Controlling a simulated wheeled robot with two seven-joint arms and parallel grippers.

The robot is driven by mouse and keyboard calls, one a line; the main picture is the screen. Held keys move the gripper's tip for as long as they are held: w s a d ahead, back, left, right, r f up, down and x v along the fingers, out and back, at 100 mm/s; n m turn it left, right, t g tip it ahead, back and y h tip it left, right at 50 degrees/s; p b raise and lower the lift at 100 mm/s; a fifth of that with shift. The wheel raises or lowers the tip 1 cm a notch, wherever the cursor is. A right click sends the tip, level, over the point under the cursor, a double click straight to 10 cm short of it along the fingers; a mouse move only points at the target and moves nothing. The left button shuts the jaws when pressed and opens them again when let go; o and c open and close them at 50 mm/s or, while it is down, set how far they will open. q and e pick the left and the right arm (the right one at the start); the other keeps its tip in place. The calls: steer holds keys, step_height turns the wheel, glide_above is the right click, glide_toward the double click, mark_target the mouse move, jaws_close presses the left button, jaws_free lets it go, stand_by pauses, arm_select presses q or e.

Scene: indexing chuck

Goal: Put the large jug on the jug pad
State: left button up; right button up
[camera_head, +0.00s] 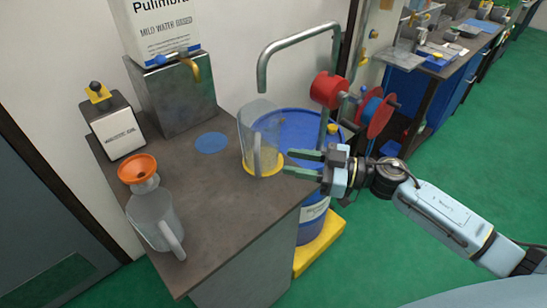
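A clear, tall jug (262,122) with a handle stands near the counter's right edge, with a yellow disc (272,170) at its foot. A grey translucent jug (149,212) stands at the counter's front left, its handle toward the right. A flat blue round pad (211,142) lies bare on the counter between the metal dispenser and the clear jug. I cannot tell for sure which jug is the large one or which disc is the jug pad. My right gripper (289,163) is open, its fingers just right of the clear jug. My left gripper is out of view.
An orange funnel (138,168) stands behind the grey jug. A metal dispenser with a brass tap (194,69) and a small labelled box (115,128) stand at the back. A blue drum (313,212) with a bent pipe (290,42) stands beside the counter. The counter's middle (215,190) is clear.

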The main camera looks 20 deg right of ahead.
steer(key=shift+v, duration=1.5)
